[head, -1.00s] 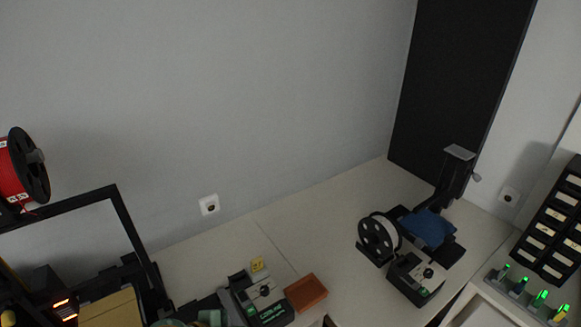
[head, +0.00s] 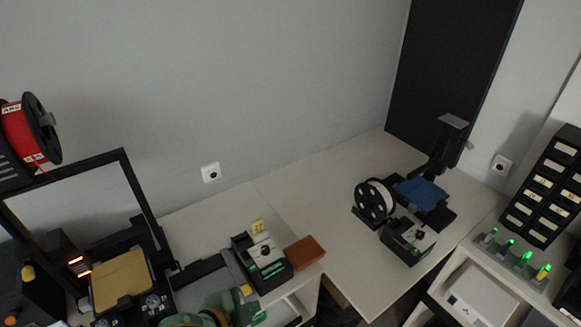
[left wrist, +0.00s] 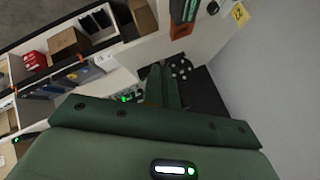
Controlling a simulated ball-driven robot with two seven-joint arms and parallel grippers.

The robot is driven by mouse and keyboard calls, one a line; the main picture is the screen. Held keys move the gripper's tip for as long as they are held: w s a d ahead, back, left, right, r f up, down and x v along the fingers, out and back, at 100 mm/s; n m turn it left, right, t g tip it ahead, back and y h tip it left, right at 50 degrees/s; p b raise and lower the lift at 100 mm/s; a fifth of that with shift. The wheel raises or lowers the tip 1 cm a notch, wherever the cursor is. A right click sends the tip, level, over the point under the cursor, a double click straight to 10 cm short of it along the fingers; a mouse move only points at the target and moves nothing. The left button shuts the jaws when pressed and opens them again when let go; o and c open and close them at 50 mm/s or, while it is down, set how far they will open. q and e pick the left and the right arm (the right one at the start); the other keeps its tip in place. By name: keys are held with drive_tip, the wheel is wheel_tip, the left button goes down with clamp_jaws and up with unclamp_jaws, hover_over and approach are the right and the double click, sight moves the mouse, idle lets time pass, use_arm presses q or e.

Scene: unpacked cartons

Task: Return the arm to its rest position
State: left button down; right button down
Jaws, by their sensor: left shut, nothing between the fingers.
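My left arm and gripper (head: 225,306), green, show at the bottom edge of the head view, in front of the dark flat tray and the small black-and-white device. The fingertips are hard to make out there. In the left wrist view the two green fingers of the left gripper (left wrist: 157,70) lie together, shut and empty. They point away over a dark panel with white dots. My right gripper is not in view.
A 3D printer (head: 120,280) with a red spool (head: 22,135) stands left of the arm. A black-and-white device (head: 262,258) and a brown tray (head: 304,252) stand close to it.

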use_arm(q)
drive_tip(key=s+a+r+n+y, duration=0.2)
drive_tip(key=s+a+n+y, duration=0.15)
drive_tip(key=a, duration=0.35)
drive_tip(key=s+a+r+n+y, duration=0.3)
drive_tip(key=a+y, duration=0.1)
drive_tip(key=a, duration=0.3)
drive_tip(key=s+a+r+n+y, duration=0.2)
drive_tip(key=s+a+n+y, duration=0.1)
drive_tip(key=a, duration=0.5)
drive_tip(key=s+d+f+g+h+b, duration=0.1)
drive_tip(key=d+f+g+h+b, duration=0.3)
drive_tip(key=f, duration=1.3)
drive_tip(key=s+d+f+t+y+b, duration=0.1)
drive_tip(key=f+b, duration=0.6)
drive_tip(key=f, duration=1.1)
drive_tip(key=s+f+n+g+h+b, duration=0.1)
drive_tip(key=s+f+b, duration=0.4)
drive_tip(key=s+f, duration=0.5)
drive_tip(key=s+f+n+g+h+b, duration=0.1)
drive_tip(key=s+f+b, duration=0.4)
drive_tip(key=s+f, duration=0.6)
wheel_tip(320, 180, down, 8)
drive_tip(key=shift+s+d+n+g+b, duration=0.2)
drive_tip(key=shift+n+g+b, duration=0.2)
drive_tip(key=shift+g, duration=0.4)
